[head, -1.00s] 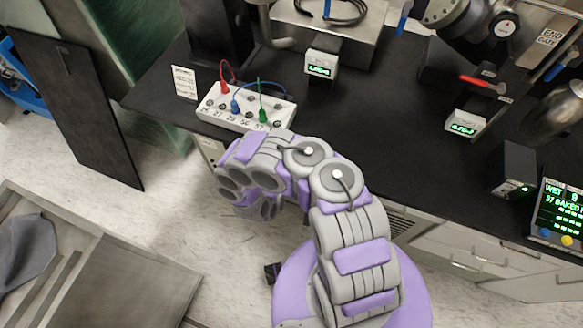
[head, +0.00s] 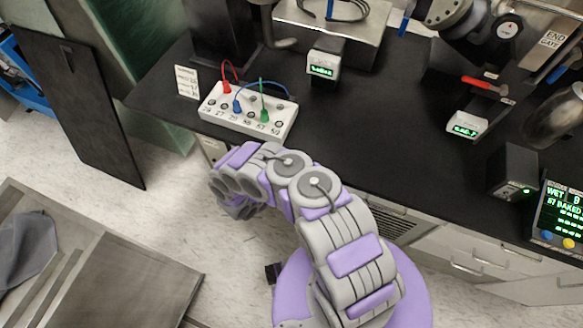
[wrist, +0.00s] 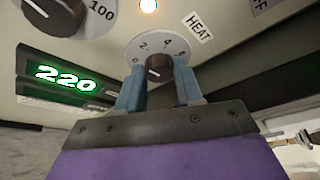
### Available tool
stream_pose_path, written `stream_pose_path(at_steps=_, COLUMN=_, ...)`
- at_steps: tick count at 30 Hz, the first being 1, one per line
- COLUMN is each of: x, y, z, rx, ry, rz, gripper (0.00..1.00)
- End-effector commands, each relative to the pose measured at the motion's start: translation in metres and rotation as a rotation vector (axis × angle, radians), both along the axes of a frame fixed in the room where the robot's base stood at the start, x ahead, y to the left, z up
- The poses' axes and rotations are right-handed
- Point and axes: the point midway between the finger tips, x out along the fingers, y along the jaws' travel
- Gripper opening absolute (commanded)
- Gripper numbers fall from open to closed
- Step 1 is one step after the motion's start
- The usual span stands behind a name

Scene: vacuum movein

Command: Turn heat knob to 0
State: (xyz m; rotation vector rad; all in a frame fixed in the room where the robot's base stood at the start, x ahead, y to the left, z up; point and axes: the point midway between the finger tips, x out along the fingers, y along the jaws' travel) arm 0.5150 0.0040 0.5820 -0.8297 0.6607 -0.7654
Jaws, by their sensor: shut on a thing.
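The heat knob (wrist: 159,68) is a dark round knob on a grey numbered dial, beside a HEAT label (wrist: 198,28) in the wrist view. A light mark shows on its face, but I cannot tell exactly which number it points to. My gripper (wrist: 159,76) has its two blue fingers on either side of the knob and is shut on it. In the head view my arm hides the gripper and the knob.
A green display (wrist: 66,78) reads 220 on the panel. Another knob (wrist: 52,12), marked 100, and a lit lamp (wrist: 148,5) are above. A white box with plugged wires (head: 248,112) stands on the black bench (head: 370,125).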

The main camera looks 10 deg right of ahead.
Motion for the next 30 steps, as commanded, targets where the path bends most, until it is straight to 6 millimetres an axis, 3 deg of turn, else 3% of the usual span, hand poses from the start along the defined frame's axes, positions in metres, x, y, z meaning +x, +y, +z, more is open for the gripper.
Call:
stream_pose_path(at_steps=12, x=0.0041, y=0.0049, z=-0.0019, rx=-0.164, ry=0.119, rz=0.012, gripper=0.05)
stream_pose_path(at_steps=30, x=0.0048, y=0.0057, z=-0.0021, rx=-0.19, ry=0.138, rz=0.013, gripper=0.05)
